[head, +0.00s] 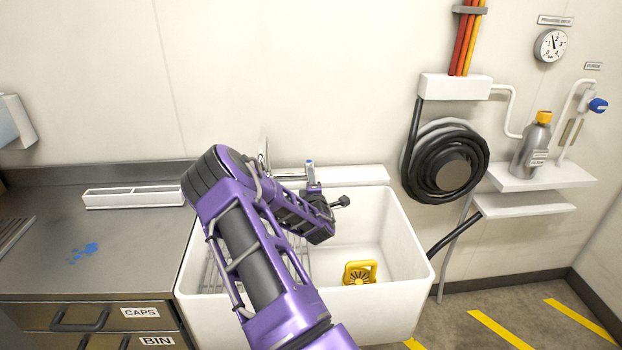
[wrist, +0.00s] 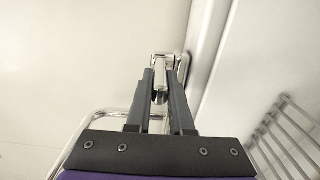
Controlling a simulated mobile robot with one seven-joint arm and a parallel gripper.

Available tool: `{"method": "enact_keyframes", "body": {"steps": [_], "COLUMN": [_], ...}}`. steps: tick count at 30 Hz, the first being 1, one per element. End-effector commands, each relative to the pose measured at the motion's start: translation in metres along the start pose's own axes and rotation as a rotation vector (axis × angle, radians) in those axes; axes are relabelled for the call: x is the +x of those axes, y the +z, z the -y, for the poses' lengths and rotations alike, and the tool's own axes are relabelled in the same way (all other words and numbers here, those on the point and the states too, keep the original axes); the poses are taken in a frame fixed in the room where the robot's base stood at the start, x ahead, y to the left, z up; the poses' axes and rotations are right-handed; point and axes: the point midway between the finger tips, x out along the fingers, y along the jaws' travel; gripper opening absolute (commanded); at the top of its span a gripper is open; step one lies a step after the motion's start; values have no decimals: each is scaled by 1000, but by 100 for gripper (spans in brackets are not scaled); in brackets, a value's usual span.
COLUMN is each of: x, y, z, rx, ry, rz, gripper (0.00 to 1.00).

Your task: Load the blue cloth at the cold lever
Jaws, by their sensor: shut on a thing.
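In the wrist view my gripper (wrist: 161,80) has its two dark fingers closed about a chrome tap lever (wrist: 162,62). No colour mark shows on this lever, so I cannot tell whether it is the cold one. In the head view a small upright piece with a blue top (head: 310,172) stands at the back of the white sink (head: 400,300). My purple arm reaches over the sink and hides much of the tap; my fingertips are not clear there. I see no blue cloth in either view. A flat blue patch (head: 84,252) marks the steel counter (head: 130,265).
A yellow item (head: 360,272) lies in the sink. A wire rack (head: 210,268) is at the sink's left, also in the wrist view (wrist: 285,140). A white tray (head: 134,197) stands on the counter. A black hose coil (head: 425,165) and a shelf with a bottle (head: 532,145) are right.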

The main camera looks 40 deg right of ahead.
Motion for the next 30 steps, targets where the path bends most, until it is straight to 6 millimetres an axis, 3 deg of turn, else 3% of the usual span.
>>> {"method": "enact_keyframes", "body": {"steps": [8,21,30], "x": [0,3,3], "y": [1,19,20], "z": [0,0,-1], "rx": [-1,-2,1], "ry": [3,5,2], "rz": [-8,-242,-267], "gripper": [0,0,0]}}
